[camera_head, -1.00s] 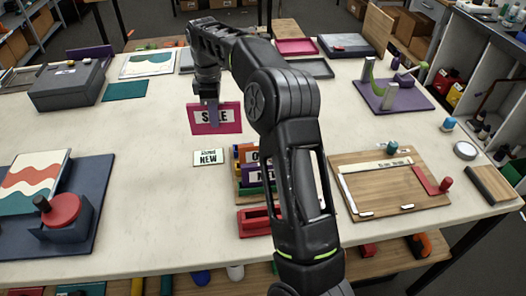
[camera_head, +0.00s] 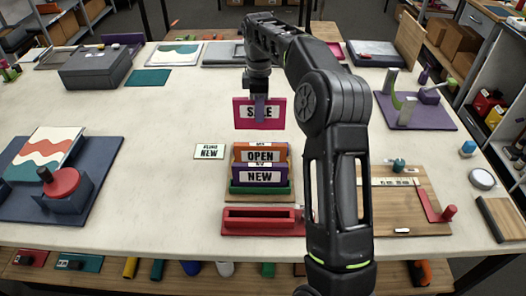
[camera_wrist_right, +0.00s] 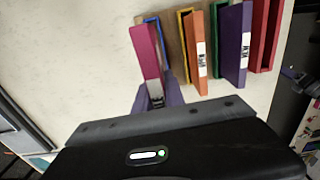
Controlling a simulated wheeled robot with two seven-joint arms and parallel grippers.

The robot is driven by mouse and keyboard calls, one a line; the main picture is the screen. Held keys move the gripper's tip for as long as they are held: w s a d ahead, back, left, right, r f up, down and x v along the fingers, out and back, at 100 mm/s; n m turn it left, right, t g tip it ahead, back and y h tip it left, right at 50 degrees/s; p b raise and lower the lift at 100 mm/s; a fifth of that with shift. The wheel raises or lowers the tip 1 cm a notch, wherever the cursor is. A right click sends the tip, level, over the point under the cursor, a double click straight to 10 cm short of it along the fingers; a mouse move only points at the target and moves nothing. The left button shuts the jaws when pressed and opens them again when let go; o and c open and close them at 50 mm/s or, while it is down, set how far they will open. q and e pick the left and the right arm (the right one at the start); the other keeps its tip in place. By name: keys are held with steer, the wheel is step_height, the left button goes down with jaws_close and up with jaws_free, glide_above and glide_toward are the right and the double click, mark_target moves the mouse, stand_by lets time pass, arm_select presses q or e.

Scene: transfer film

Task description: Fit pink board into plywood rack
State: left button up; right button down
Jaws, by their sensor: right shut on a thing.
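The pink board (camera_head: 259,113) carries a white SALE label. My right gripper (camera_head: 260,106) is shut on it and holds it upright, above the table and behind the plywood rack (camera_head: 233,181). The rack holds an orange board (camera_head: 260,156) labelled OPEN and a purple board (camera_head: 258,176) labelled NEW, among coloured dividers. In the right wrist view the pink board (camera_wrist_right: 146,45) is between the fingers (camera_wrist_right: 160,97), beside the rack's blue divider (camera_wrist_right: 155,32). It appears apart from the rack; its exact height is unclear. My left gripper is not in view.
A red tray (camera_head: 260,222) lies in front of the rack. A small NEW card (camera_head: 209,151) lies to its left. A wooden board with tools (camera_head: 425,208) is at the right.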

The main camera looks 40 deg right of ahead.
mark_target(261, 128)
steer(key=shift+s+d+f+b, duration=0.1)
steer(key=shift+f+b, duration=0.2)
steer(key=shift+f, duration=0.1)
step_height(261, 128, down, 3)
steer(key=b, duration=0.2)
steer(key=shift+r+b, duration=0.1)
steer(key=shift+b, duration=0.3)
step_height(261, 128, down, 2)
steer(key=shift+p, duration=0.3)
steer(key=shift+f, duration=0.35)
steer(key=shift+f, duration=0.1)
step_height(261, 128, down, 3)
steer(key=shift+p, duration=0.5)
steer(key=shift+f, duration=0.25)
